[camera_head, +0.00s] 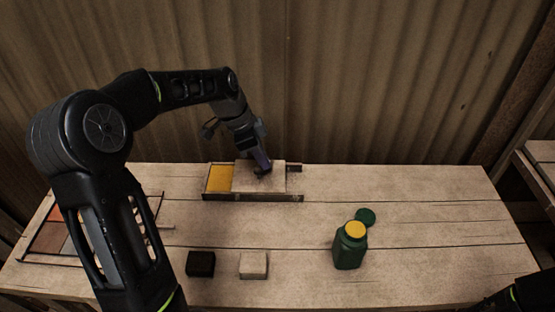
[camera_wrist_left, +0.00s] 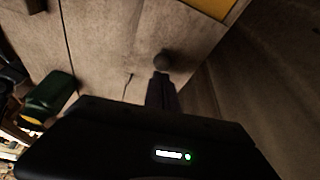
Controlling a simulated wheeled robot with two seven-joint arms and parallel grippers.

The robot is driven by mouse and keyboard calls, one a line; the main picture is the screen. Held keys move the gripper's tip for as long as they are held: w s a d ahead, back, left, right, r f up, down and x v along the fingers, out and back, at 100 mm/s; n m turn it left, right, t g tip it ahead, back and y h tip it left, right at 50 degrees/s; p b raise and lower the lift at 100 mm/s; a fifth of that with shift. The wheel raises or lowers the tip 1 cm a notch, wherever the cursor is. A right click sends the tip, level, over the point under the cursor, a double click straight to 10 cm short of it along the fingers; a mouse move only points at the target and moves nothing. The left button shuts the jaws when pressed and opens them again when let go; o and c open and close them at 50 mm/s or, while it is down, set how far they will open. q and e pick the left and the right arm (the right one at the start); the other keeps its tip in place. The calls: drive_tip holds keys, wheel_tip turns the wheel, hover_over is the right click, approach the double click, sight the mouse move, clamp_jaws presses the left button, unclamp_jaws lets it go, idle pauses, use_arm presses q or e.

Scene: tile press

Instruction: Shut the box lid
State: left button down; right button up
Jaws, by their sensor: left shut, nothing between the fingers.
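The box (camera_head: 253,197) stands at the back of the table, a low dark-edged frame with a pale sliding lid (camera_head: 275,182). The lid covers the middle and right part, and a yellow strip (camera_head: 219,179) shows uncovered at the left. My left gripper (camera_head: 262,171) is over the lid, pointing down, shut with nothing held. In the left wrist view, the shut fingers (camera_wrist_left: 161,85) are beside a small round knob (camera_wrist_left: 163,61); I cannot tell whether they touch it. The yellow area (camera_wrist_left: 208,6) shows at that view's top. My right gripper is not visible.
A black block (camera_head: 201,264) and a pale block (camera_head: 253,265) lie at the front. A tile tray (camera_head: 48,240) lies left, behind my arm. The table's right side is clear.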

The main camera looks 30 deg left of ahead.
use_arm(q)
drive_tip(key=s+a, duration=0.1)
drive_tip(key=a, duration=0.1)
drive_tip(key=s+a, duration=0.1)
drive_tip(key=a, duration=0.2)
drive_tip(key=s+a, duration=0.1)
drive_tip(key=a, duration=0.1)
drive_tip(key=shift+s+a, duration=0.4)
drive_tip(key=shift+a+r, duration=0.25)
drive_tip(key=shift+r, duration=0.25)
drive_tip(key=v, duration=0.6)
drive_tip(key=shift+d+r+b, duration=0.15)
drive_tip(key=shift+r+b, duration=0.2)
drive_tip(key=shift+b, duration=0.1)
drive_tip(key=shift+s, duration=0.15)
